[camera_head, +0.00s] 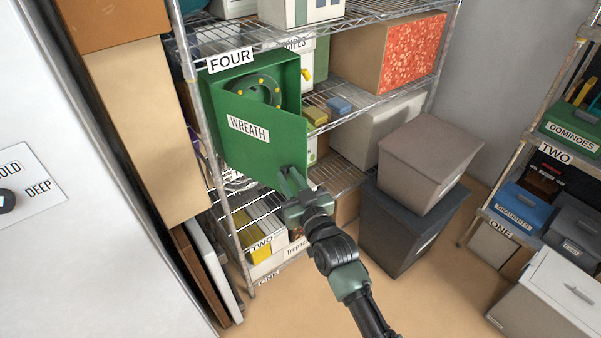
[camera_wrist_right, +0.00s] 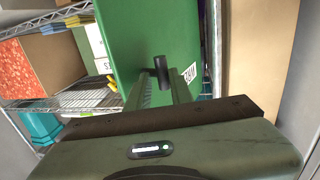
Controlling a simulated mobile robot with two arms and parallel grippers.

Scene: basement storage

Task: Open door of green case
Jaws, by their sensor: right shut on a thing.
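The green case (camera_head: 225,76) stands on the wire shelf labelled FOUR. Its green door (camera_head: 265,155), labelled WREATH, is swung partly out from the case, and a green wreath (camera_head: 262,88) with yellow bits shows inside above it. My right gripper (camera_head: 292,177) is at the door's lower right edge. In the right wrist view, the door (camera_wrist_right: 150,30) stands ahead, and a black handle (camera_wrist_right: 161,70) on it sits between the fingertips (camera_wrist_right: 160,82). The right gripper is shut on this handle. My left gripper is not in view.
Tall cardboard boxes (camera_head: 150,130) stand close left of the shelf. Stacked grey bins (camera_head: 425,160) stand on the floor at its right. A second shelf (camera_head: 545,165) and a white box (camera_head: 550,300) are at far right. Some floor (camera_head: 430,310) is clear.

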